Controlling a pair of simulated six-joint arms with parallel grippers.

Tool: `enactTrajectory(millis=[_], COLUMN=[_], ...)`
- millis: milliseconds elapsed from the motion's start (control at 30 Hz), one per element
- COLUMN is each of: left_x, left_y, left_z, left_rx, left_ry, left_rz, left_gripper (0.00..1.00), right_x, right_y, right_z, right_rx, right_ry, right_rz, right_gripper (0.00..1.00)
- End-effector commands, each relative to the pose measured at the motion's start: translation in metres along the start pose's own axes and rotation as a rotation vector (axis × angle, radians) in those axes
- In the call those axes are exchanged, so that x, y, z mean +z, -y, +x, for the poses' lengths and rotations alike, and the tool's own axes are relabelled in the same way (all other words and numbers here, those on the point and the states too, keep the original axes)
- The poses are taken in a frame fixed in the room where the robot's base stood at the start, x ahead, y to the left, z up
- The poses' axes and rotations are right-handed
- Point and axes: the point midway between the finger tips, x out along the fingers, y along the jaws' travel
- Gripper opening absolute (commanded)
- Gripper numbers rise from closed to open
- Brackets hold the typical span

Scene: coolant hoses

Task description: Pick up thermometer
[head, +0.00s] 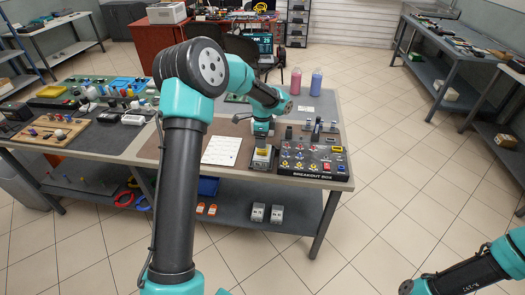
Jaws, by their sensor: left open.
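My left gripper (262,146) reaches over the middle table from the left. It is open and points down at the table's front edge, just left of the breakout box. A small grey and yellow block-like item (262,158) stands directly below and between the fingers; whether they touch it I cannot tell. I cannot tell for sure which item is the thermometer; it may be this item or be hidden by my arm. Only part of my right arm shows at the bottom right; its gripper is out of view.
The breakout box (312,161) with coloured connectors sits right of the gripper. A white printed sheet (221,151) lies left. Red (295,81) and blue (316,83) bottles stand behind. Toggle boards and trays cover the left table. The lower shelf (285,205) holds several small items.

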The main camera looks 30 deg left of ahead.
Motion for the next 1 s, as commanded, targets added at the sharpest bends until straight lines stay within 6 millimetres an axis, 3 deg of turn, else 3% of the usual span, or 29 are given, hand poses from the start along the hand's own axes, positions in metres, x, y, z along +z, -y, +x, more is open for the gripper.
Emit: enactTrajectory(millis=[467, 800, 1000], left_x=[0.0, 0.001, 0.001], left_y=[0.0, 0.002, 0.002], left_z=[0.009, 0.05, 0.06], left_rx=[0.0, 0.002, 0.0], left_ry=[0.0, 0.0, -0.001], left_rz=[-0.001, 0.0, -0.001], left_gripper=[0.79, 0.79, 0.79], right_x=[0.0, 0.0, 0.0], right_y=[0.0, 0.0, 0.0], right_z=[0.0, 0.0, 0.0], right_rx=[0.0, 0.0, 0.0], right_ry=[0.0, 0.0, 0.0], right_rz=[0.0, 0.0, 0.0], right_gripper=[0.0, 0.0, 0.0])
